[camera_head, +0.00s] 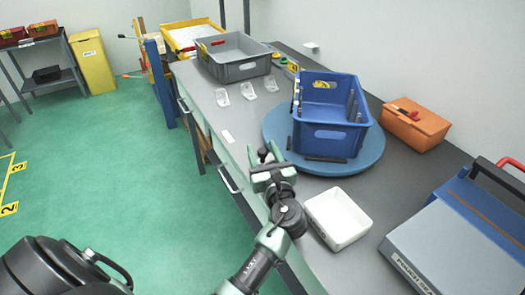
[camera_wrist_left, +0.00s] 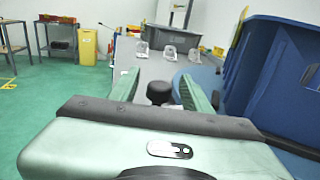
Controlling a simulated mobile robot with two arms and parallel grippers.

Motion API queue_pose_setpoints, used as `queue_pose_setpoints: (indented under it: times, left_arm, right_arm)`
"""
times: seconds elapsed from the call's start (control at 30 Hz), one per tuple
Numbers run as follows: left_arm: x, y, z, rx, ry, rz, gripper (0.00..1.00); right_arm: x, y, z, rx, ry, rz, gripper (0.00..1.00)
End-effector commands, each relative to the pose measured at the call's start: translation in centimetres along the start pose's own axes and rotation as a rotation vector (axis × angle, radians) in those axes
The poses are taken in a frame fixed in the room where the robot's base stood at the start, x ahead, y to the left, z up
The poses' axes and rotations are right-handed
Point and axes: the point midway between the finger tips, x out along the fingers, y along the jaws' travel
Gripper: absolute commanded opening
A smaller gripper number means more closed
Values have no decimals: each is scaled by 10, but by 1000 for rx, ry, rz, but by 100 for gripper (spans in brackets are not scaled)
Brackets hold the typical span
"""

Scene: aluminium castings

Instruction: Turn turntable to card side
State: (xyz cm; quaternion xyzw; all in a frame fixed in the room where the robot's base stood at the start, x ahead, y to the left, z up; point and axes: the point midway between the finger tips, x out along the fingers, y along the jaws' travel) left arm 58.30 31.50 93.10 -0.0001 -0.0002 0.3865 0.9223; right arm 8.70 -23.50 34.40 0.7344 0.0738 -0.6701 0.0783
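The blue round turntable (camera_head: 372,158) lies on the grey bench. A blue crate (camera_head: 335,138) stands on it, with a yellow label (camera_head: 325,85) on its far wall. Dark bars lie along the crate's foot. My left gripper (camera_head: 269,153) is at the turntable's left edge, over the bench's front side, with its fingers apart. In the left wrist view, a black round knob (camera_wrist_left: 159,92) shows between the two green fingers. I cannot tell whether the fingers touch it. The crate (camera_wrist_left: 285,75) fills the right side there. My right gripper is not in view.
A white tray (camera_head: 338,217) is close to the right of my left gripper. A grey bin (camera_head: 234,68), small clear scoops (camera_head: 248,91), an orange box (camera_head: 415,124) and a blue-grey machine (camera_head: 455,245) stand on the bench. The green floor at left is open.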

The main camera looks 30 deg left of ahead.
Motion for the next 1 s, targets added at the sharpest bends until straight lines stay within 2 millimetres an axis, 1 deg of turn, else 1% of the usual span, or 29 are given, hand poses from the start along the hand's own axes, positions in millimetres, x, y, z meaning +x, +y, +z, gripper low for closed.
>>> queue_pose_setpoints:
  times: [0.17,0.27,0.5,0.6,0.73,0.97,1.0]
  left_arm:
    - [-5,0,-1,0,1,-1,48]
    - [-18,0,-2,-1,2,-2,48]
    - [-60,0,-2,0,3,-1,48]
    - [-71,0,-2,0,2,-1,48]
    - [-78,0,0,0,1,0,48]
    - [-78,0,0,0,0,0,48]
    - [-78,0,0,0,0,0,37]
  right_arm:
    - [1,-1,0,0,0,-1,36]
    - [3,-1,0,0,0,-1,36]
    - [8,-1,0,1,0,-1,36]
    - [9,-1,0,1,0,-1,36]
    - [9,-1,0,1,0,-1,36]
    - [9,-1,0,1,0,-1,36]
    - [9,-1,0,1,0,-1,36]
